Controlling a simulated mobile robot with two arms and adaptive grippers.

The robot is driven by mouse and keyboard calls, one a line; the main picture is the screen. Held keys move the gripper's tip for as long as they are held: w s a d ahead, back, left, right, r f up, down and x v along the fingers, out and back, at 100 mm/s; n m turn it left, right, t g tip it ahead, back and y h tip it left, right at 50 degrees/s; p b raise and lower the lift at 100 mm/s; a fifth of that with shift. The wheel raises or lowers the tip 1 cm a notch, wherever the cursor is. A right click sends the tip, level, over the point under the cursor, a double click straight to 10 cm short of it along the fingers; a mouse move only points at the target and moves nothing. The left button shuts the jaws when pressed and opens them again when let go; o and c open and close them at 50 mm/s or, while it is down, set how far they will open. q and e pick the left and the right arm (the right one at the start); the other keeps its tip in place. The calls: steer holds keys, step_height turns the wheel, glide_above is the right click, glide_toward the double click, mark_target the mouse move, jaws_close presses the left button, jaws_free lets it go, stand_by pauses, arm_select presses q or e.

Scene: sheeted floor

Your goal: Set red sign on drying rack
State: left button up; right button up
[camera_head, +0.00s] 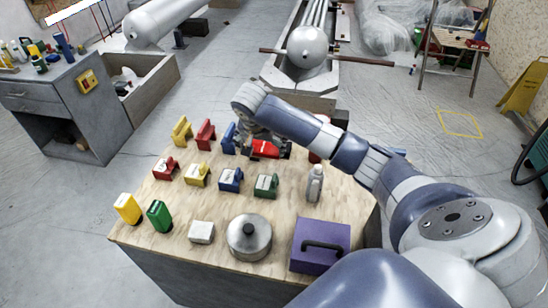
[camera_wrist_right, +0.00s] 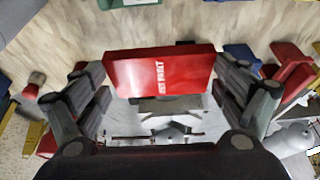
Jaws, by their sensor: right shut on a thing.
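The red sign (camera_wrist_right: 160,73) with white lettering sits between the fingers of my right gripper (camera_wrist_right: 165,90) in the right wrist view. In the head view the red sign (camera_head: 266,149) shows under my right gripper (camera_head: 262,136), over the far part of the wooden tabletop. My right gripper is shut on it. The arm partly covers this spot, and I cannot tell whether the sign touches the table. I cannot surely tell which thing is the drying rack. My left gripper is out of view.
Several coloured blocks stand on the table (camera_head: 200,260), including a red one (camera_head: 205,134) left of the held sign. A bottle (camera_head: 315,184), metal pot (camera_head: 249,236) and purple box (camera_head: 320,240) stand nearer. A grey cabinet (camera_head: 80,105) is at left.

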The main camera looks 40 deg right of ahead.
glide_above(265, 172)
steer(key=f, duration=0.4)
steer(key=a+f, duration=0.1)
steer(key=shift+s+f, duration=0.3)
steer(key=shift+f, duration=0.1)
steer(key=f, duration=0.3)
steer(key=shift+s+f, duration=0.2)
steer(key=shift+f, duration=0.1)
steer(key=c, duration=0.5)
steer(key=shift+f, duration=0.3)
steer(key=c, duration=0.5)
steer(key=shift+a, duration=0.1)
steer(key=shift+c, duration=0.3)
steer(key=o, duration=1.4)
steer(key=shift+c, duration=0.2)
steer(key=o, duration=0.4)
steer(key=shift+f, duration=0.2)
steer(key=shift+w+d, duration=0.15)
steer(key=shift+d, duration=0.05)
steer(key=shift+a+r, duration=0.1)
steer(key=shift+r, duration=0.2)
